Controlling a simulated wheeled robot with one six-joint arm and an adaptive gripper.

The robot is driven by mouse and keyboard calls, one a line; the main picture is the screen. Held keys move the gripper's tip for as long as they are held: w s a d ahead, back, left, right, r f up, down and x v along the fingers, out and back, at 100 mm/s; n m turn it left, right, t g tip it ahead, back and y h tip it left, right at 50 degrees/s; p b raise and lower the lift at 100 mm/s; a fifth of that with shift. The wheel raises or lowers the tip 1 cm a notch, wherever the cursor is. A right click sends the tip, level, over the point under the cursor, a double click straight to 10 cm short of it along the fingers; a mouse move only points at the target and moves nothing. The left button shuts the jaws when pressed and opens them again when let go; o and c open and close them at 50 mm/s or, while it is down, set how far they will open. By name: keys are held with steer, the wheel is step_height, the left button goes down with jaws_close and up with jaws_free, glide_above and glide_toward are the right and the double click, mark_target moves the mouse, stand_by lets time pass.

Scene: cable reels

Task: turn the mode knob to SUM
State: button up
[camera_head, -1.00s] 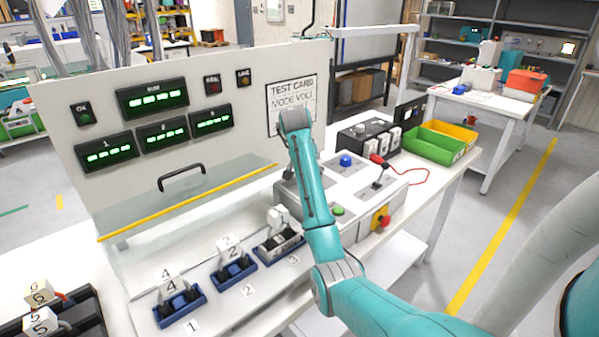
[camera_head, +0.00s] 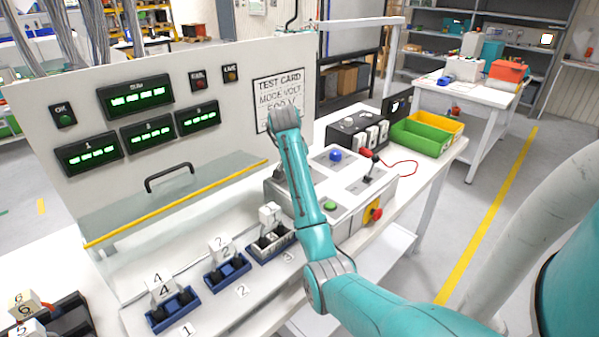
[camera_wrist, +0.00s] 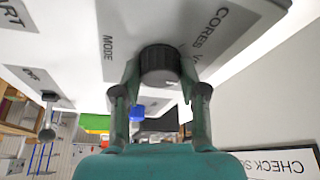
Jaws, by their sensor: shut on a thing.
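The black ribbed mode knob (camera_wrist: 160,62) sits on the light panel of the control box, beside the printed words MODE and CORES, in the wrist view. My gripper (camera_wrist: 160,78) has one finger on each side of the knob and is shut on it. No SUM mark or pointer on the knob is readable. In the head view the control box (camera_head: 343,205) stands on the bench, and my arm hides the knob and fingers. The SUM display (camera_head: 140,97) is lit green on the upright panel.
A blue button (camera_head: 335,155), green button (camera_head: 330,206), lever (camera_head: 369,174) and red stop button (camera_head: 376,214) are on the box. A test card (camera_head: 278,97) reads MODE VOLT. Numbered blue holders (camera_head: 173,310) line the bench front. A green bin (camera_head: 421,138) stands behind.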

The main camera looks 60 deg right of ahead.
steer(key=shift+m, duration=0.5)
steer(key=o, duration=1.1)
steer(key=shift+o, duration=0.2)
